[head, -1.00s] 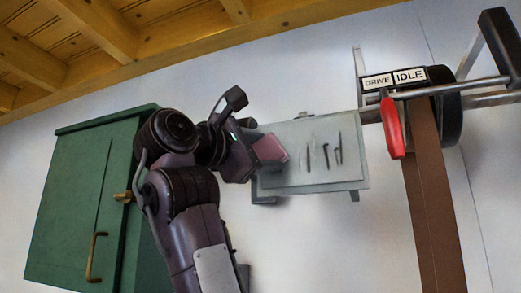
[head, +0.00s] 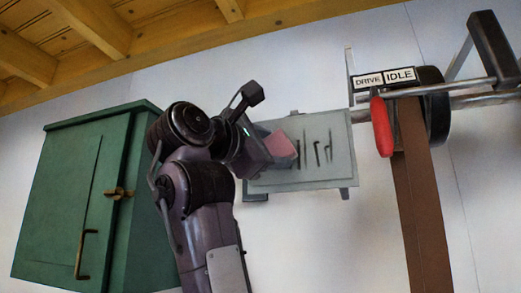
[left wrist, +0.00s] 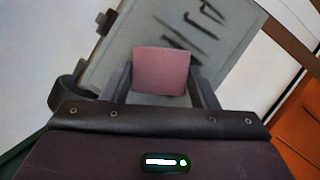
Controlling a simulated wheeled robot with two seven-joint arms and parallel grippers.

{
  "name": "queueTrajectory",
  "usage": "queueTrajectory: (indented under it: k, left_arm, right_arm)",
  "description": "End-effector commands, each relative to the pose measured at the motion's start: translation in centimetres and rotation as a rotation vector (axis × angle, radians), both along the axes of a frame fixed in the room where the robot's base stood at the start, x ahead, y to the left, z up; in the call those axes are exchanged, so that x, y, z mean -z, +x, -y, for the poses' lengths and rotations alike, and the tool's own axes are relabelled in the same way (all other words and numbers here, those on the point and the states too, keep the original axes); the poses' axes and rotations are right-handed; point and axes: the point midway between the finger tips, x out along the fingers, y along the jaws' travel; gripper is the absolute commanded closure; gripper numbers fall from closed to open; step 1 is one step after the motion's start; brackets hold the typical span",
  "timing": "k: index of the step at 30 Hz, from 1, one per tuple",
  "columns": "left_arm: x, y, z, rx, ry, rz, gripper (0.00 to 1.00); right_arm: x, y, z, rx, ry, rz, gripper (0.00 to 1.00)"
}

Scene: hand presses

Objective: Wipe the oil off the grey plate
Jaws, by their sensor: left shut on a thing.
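The grey plate (head: 338,163) is fixed on the wall, with several dark oil streaks (head: 316,153) on its middle and right part. My left gripper (head: 268,152) is shut on a pink pad (head: 283,147), in front of the plate's left part, just left of the streaks. In the left wrist view the pad (left wrist: 160,70) sits between the two fingers, over the plate (left wrist: 118,52), with the streaks (left wrist: 190,35) beyond it. I cannot tell whether the pad touches the plate. My gripper hides the plate's left edge in the head view. My right gripper is not in view.
A green cabinet (head: 65,190) with a brass latch and handle hangs at the left, partly behind my arm. At the right are a red handle (head: 381,127), a DRIVE/IDLE sign (head: 385,78), a metal shaft and a brown belt (head: 420,195). White wall is bare below the plate.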

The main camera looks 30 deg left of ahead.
Motion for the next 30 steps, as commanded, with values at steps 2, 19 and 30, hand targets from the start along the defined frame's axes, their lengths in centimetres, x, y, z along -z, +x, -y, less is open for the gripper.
queueTrajectory:
  k: [2,19,30]
  left_arm:
    - [0.0,0.1,0.2,0.000,0.000,0.000,0.65]
    - [0.0,1.2,3.5,0.000,0.000,-0.001,0.65]
    - [0.1,1.7,5.5,0.000,0.000,-0.002,0.65]
  right_arm:
    - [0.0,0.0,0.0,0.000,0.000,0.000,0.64]
    - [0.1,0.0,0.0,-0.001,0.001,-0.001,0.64]
    - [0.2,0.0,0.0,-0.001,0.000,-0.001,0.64]
